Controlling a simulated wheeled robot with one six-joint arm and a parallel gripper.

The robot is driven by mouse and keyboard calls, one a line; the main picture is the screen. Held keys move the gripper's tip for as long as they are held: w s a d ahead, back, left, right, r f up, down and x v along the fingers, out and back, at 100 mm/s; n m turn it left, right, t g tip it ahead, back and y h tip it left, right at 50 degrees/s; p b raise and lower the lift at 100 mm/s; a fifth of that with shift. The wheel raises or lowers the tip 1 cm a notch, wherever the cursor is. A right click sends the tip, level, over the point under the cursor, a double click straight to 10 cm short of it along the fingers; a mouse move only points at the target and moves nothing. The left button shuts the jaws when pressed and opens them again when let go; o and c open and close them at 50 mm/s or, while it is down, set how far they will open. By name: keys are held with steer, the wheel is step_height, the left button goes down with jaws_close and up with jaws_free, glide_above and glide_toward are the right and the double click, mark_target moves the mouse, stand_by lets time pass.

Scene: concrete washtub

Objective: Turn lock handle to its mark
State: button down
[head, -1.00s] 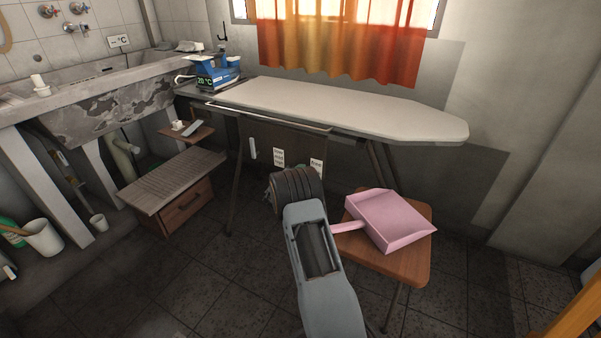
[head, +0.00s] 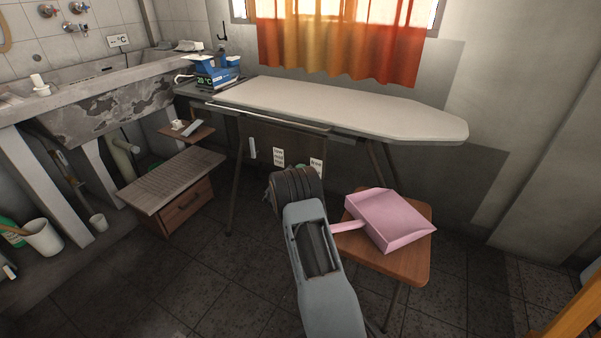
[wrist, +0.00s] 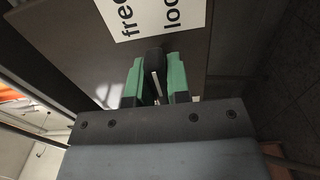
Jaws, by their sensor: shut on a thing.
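In the wrist view, my gripper (wrist: 155,64) has its green fingers closed around a dark lock handle (wrist: 155,58). The handle's rounded dark end shows between the fingertips, and a thin pale line runs below it. The rest of the handle is hidden by the fingers. A white label (wrist: 150,14) reading "free" and "loc…", cut off by the frame edge, is on the dark panel (wrist: 70,40) just beyond the fingers. In the head view my arm hides the handle. The panel (head: 263,139) stands under the ironing board with small white labels (head: 278,157).
The ironing board (head: 340,108) spans above the panel, with a blue iron (head: 215,72) at its left end. A wooden stool (head: 412,262) bearing a pink dustpan (head: 390,220) stands close to the right of my arm. A low drawer unit (head: 180,195) stands left, with open floor between.

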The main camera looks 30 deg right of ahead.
steer(key=c, duration=1.1)
jaws_free()
steer(key=shift+s+a, duration=0.2)
steer(key=shift+a, duration=0.25)
steer(key=p+v, duration=0.4)
steer(key=v, duration=0.9)
steer(key=shift+s+d, duration=0.1)
